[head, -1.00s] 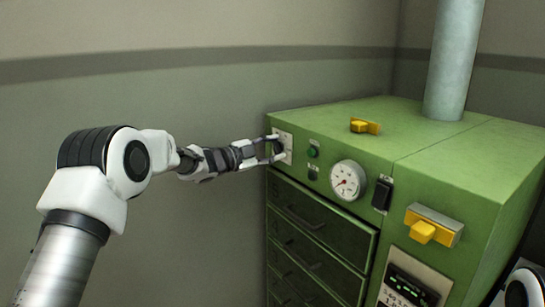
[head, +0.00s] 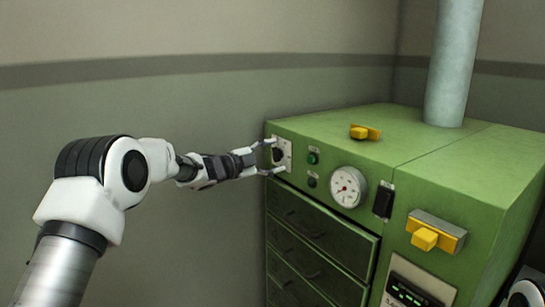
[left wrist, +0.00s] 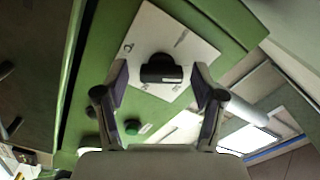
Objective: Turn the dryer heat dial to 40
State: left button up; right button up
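The heat dial is a black knob (head: 277,155) on a white plate (head: 287,147) at the left end of the green dryer's front. In the left wrist view the knob (left wrist: 162,69) shows as a dark bar on the tilted white plate (left wrist: 188,32); the plate's markings are too small to read. My left gripper (head: 277,156) is open in front of the dial. In the wrist view its fingers (left wrist: 160,75) stand to either side of the knob, with gaps between.
The green dryer (head: 380,150) also carries a round gauge (head: 347,187), a green button (head: 313,158), a black switch (head: 383,199) and yellow handles (head: 425,239). A grey pipe (head: 455,65) rises from the top.

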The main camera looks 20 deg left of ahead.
pick_arm(q)
jog(key=shift+s+a+r, duration=0.1)
jog(key=shift+s+a, duration=0.1)
jog(key=shift+s, duration=0.05)
jog(key=v, duration=1.1)
jog(key=shift+s, duration=0.15)
jog(key=shift+a, duration=0.15)
